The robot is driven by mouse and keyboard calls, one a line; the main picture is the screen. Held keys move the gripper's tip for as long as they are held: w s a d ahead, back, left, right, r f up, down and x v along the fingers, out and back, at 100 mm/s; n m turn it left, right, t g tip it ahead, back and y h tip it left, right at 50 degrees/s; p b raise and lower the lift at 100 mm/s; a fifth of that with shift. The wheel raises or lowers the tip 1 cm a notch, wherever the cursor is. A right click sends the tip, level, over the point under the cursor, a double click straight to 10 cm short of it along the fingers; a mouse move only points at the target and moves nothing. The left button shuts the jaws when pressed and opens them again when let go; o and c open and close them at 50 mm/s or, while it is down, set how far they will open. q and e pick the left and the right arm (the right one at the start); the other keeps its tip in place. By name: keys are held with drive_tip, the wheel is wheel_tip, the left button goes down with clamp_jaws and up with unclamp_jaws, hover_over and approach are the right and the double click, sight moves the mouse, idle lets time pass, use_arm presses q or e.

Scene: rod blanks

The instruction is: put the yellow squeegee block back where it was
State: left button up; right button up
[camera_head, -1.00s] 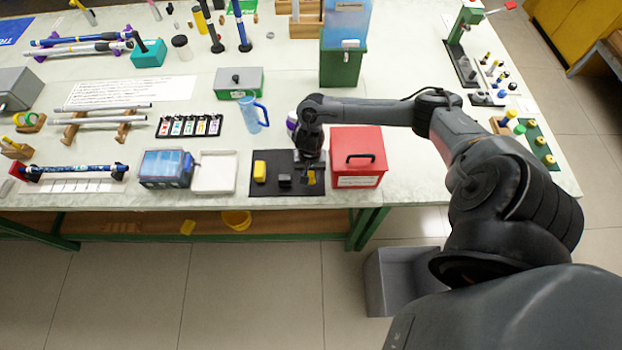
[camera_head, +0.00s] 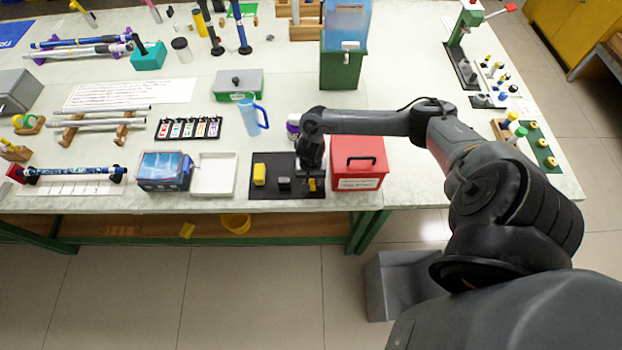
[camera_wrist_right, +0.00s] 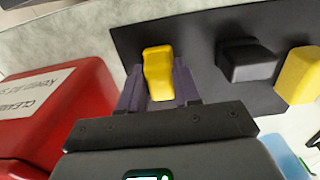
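A yellow squeegee block (camera_wrist_right: 158,72) is between the two fingers of my right gripper (camera_wrist_right: 160,88) in the right wrist view. The fingers lie close along both its sides, and the gripper looks shut on it. In the head view, the block (camera_head: 312,185) shows just below my right gripper (camera_head: 311,174), over the right part of the dark mat (camera_head: 268,191). I cannot tell whether it touches the mat. A black block (camera_head: 284,183) and another yellow block (camera_head: 259,174) sit on the mat to its left. My left gripper is not in view.
A red box (camera_head: 358,178) with a black handle stands close to the right of the mat. A white tray (camera_head: 214,176) is to its left. A white-and-purple container (camera_head: 293,126) and blue jug (camera_head: 251,119) stand behind. The table's front edge is near.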

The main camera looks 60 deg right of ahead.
drive_tip(key=o, duration=0.4)
drive_tip(key=shift+r, duration=0.15)
wheel_tip(320, 180, up, 11)
drive_tip(key=p, duration=0.3)
drive_tip(key=w+a+n+t+y, duration=0.1)
drive_tip(key=a+n+t, duration=0.3)
drive_tip(key=a, duration=0.8)
drive_tip(key=w+a+n+t+y, duration=0.15)
drive_tip(key=a+n, duration=0.45)
drive_tip(key=a, duration=0.6)
drive_tip(key=s+r+n, duration=0.1)
drive_tip(key=s+r, duration=0.1)
drive_tip(key=s, duration=0.2)
drive_tip(key=s+d+r+n+g+h, duration=0.1)
drive_tip(key=s+r, duration=0.1)
drive_tip(key=s, duration=0.2)
drive_tip(key=s+r+n+g+h, duration=0.1)
drive_tip(key=s+r+n, duration=0.1)
drive_tip(key=s, duration=0.3)
drive_tip(key=shift+d+r, duration=0.25)
drive_tip(key=shift+r, duration=0.05)
